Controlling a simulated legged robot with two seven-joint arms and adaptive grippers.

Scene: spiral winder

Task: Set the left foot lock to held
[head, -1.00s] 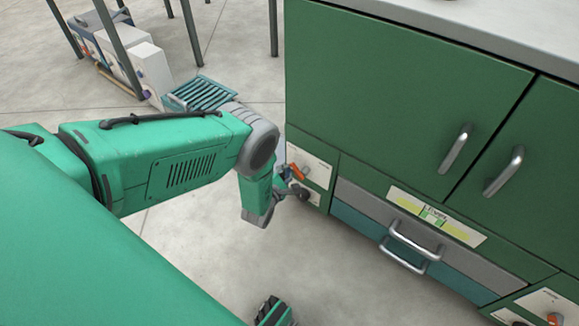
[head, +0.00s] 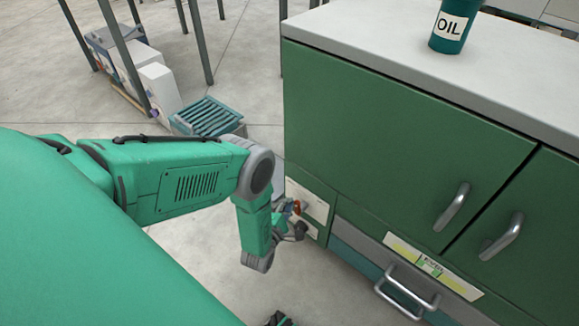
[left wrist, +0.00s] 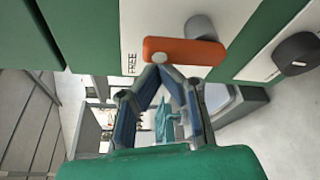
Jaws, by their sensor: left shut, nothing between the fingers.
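The left foot lock is an orange lever handle (head: 297,207) on a white plate (head: 316,208) at the lower left of the green cabinet. In the left wrist view the orange handle (left wrist: 185,51) lies crosswise on a grey hub, its left end beside the word FREE on the plate. My left gripper (left wrist: 162,62) is shut and empty, its fingertips together at the lower edge of the handle near that left end. I cannot tell whether they touch it. In the head view my left gripper (head: 286,212) partly hides the lock.
A dark round knob (left wrist: 296,53) sits on another white plate near the lock. The cabinet has doors with metal handles (head: 453,206) and a drawer handle (head: 407,290). An OIL can (head: 454,24) stands on top. A slatted teal step (head: 207,115) stands on the floor behind my arm.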

